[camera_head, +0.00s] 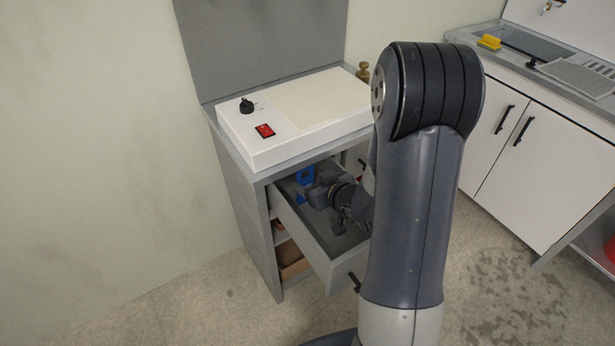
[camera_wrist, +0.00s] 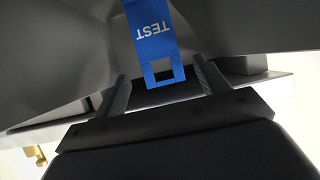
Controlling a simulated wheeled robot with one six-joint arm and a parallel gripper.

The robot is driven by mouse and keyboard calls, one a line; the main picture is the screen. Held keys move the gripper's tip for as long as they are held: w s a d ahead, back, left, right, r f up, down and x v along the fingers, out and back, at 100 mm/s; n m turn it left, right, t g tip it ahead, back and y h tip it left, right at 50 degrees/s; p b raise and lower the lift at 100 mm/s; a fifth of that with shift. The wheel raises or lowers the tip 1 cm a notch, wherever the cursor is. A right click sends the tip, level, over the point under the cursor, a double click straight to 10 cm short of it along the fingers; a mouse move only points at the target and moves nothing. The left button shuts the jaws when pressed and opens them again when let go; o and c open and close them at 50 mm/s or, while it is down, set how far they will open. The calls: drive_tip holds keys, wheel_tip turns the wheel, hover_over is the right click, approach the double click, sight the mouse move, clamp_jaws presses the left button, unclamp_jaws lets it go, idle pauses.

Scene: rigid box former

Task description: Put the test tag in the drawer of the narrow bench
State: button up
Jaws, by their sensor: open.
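The blue test tag (camera_head: 305,175) shows at the open drawer (camera_head: 303,232) of the narrow bench (camera_head: 243,205), partly hidden by my gripper in the head view. In the wrist view the tag (camera_wrist: 153,30) reads TEST upside down, and its end with a square opening lies between my fingers. My gripper (camera_wrist: 162,70) is open, with a gap visible on both sides of the tag. In the head view my gripper (camera_head: 308,192) is inside or just over the drawer. Whether the tag touches the drawer floor I cannot tell.
A white panel box with a black knob (camera_head: 247,105) and a red switch (camera_head: 265,130) sits on the bench top. A brass object (camera_head: 362,71) stands behind it. A shelf below holds a brown box (camera_head: 292,262). A sink counter (camera_head: 520,65) stands at right.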

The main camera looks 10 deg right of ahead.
drive_tip(key=v, duration=0.2)
drive_tip(key=shift+s+d+r, duration=0.1)
drive_tip(key=shift+s+r, duration=0.05)
drive_tip(key=shift+s, duration=0.2)
idle(1.0)
